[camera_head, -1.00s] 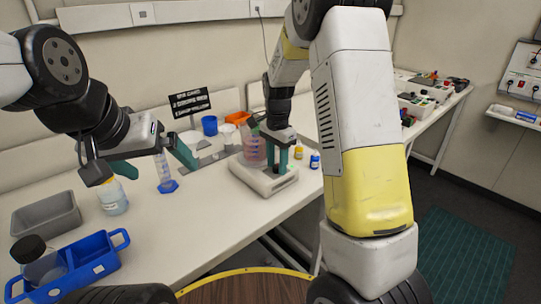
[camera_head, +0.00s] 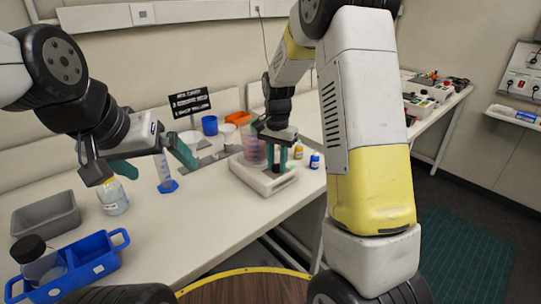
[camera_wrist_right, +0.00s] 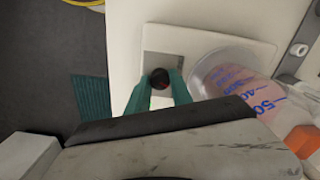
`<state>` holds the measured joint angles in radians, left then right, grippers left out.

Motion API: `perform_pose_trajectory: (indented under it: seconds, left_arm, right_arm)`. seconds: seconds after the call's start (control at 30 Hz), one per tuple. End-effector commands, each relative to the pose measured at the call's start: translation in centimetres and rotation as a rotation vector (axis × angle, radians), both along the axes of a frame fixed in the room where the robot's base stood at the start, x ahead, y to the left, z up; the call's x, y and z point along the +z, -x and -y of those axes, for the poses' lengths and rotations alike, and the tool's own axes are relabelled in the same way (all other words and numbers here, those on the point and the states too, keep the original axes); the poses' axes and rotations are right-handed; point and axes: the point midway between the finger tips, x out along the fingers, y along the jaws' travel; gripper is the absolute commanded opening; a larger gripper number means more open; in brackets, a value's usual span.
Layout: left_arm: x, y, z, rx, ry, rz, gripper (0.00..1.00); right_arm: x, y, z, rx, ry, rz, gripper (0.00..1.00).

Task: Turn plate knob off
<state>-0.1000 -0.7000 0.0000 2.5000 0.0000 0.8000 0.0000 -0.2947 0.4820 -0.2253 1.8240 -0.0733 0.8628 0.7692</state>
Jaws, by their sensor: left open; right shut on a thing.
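The white plate device (camera_head: 262,182) stands on the bench in the middle of the head view. It also fills the upper middle of the right wrist view (camera_wrist_right: 215,35). Its round dark knob (camera_wrist_right: 160,77) sits between the teal fingertips of my right gripper (camera_wrist_right: 160,86), which is shut on it. In the head view my right gripper (camera_head: 276,160) points down over the front of the plate, and the knob is hard to make out there. A clear beaker with graduations (camera_head: 253,152) stands on the plate beside that gripper. My left gripper (camera_head: 158,170) is open and empty above the bench.
A graduated cylinder with a blue base (camera_head: 165,178) and a bottle (camera_head: 113,199) stand near my left gripper. A blue caddy (camera_head: 90,268) and grey bin (camera_head: 45,218) are at left. Small yellow-capped (camera_head: 298,151) and blue-capped (camera_head: 315,161) bottles stand right of the plate.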

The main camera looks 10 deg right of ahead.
Motion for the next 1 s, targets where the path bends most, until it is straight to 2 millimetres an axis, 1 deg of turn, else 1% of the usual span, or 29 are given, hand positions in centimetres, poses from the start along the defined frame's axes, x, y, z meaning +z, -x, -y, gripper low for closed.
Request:
perform_pose_trajectory:
  seconds: [0.7, 1.0]
  left_arm:
    - [0.00, 0.00, 0.00, 0.000, 0.000, 0.000, 0.99]
    - [0.00, 0.00, 0.00, 0.000, 0.000, 0.000, 0.99]
  right_arm:
    - [0.07, -0.07, 0.02, 0.682, -0.001, 0.003, 0.00]
    - [0.08, -0.08, 0.01, 0.948, 0.000, 0.004, 0.00]
